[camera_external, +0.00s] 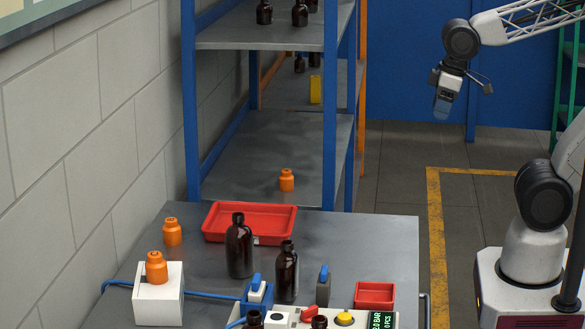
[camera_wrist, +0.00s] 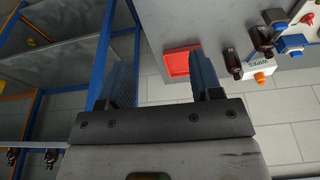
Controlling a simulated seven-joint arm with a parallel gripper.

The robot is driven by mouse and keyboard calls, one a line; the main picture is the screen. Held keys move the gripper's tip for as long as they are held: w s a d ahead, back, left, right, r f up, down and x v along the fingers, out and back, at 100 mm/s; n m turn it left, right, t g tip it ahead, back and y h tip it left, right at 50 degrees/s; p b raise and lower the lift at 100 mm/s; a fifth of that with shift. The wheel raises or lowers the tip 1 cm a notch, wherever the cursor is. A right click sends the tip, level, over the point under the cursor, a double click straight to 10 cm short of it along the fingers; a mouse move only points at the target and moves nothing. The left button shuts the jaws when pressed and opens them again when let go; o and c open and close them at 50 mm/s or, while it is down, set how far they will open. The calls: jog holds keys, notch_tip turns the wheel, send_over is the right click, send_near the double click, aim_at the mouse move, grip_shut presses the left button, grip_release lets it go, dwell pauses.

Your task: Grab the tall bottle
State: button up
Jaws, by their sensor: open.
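Two dark amber bottles stand upright on the grey table in the external view: a larger, broader one (camera_external: 239,250) in front of the red tray, and a slimmer one (camera_external: 286,275) to its right. The broader one's base looks slightly further back. Dark bottles also show at the upper right of the wrist view (camera_wrist: 233,62). My gripper (camera_external: 442,105) is high above the floor to the right of the table, well away from the bottles. In the wrist view its two blue fingers (camera_wrist: 161,75) are apart, with nothing held between them.
A red tray (camera_external: 215,236) lies behind the broader bottle. A white box (camera_external: 158,307) bears an orange bottle (camera_external: 156,268); another orange bottle (camera_external: 172,232) stands behind. A control panel (camera_external: 378,318) and a small red bin (camera_external: 375,295) crowd the front. A blue-framed shelf (camera_external: 190,100) rises behind.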

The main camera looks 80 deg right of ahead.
jog(key=w+a+f+n+t+y, duration=0.15)
jog(key=w+a, duration=0.25)
jog(key=w, duration=0.4)
jog(key=w+a+f+t, duration=0.2)
jog(key=w+a+f, duration=0.15)
jog(key=w, duration=0.55)
jog(key=w+a+f+t+y, duration=0.1)
jog(key=w+a+t, duration=0.1)
jog(key=w+a, duration=0.45)
jog(key=t, duration=0.5)
send_near(239, 244)
jog(key=w+d+r, duration=0.2)
jog(key=w+r, duration=0.1)
jog(key=w, duration=0.1)
jog(key=shift+w+d+h, duration=0.1)
jog(key=shift+d+h, duration=0.05)
jog(key=shift+h, duration=0.3)
jog(key=shift+x, duration=1.25)
jog(key=shift+w, duration=0.15)
jog(key=shift+x, duration=2.5)
